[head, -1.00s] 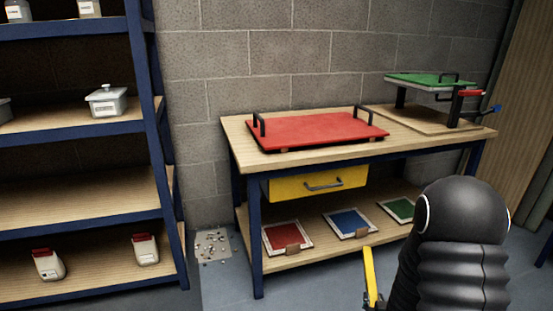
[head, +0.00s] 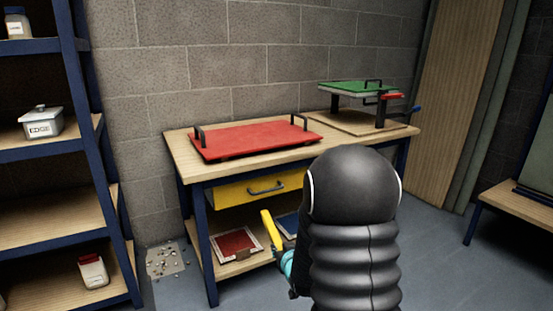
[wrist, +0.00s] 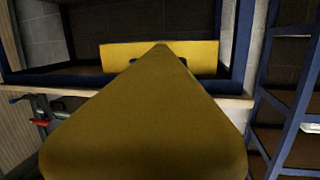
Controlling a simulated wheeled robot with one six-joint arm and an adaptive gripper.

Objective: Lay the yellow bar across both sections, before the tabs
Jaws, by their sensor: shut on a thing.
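The yellow bar (head: 270,230) is in my gripper (head: 287,264), low in front of the workbench in the head view. My gripper is shut on the bar's lower end, and the bar stands tilted. My arm hides part of the gripper. In the wrist view the bar (wrist: 150,125) fills the middle, pointing away towards the bench. A red board (head: 255,138) with two black handles lies on the bench top. A green panel (head: 352,87) sits raised on a stand at the bench's right. I cannot make out the two sections or their tabs.
The bench (head: 182,150) has a yellow drawer (head: 232,190) and a lower shelf with red and blue framed panels (head: 237,243). Blue-framed shelving (head: 82,140) stands left. Speckled debris (head: 166,262) lies on the floor. Another table (head: 517,200) stands right.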

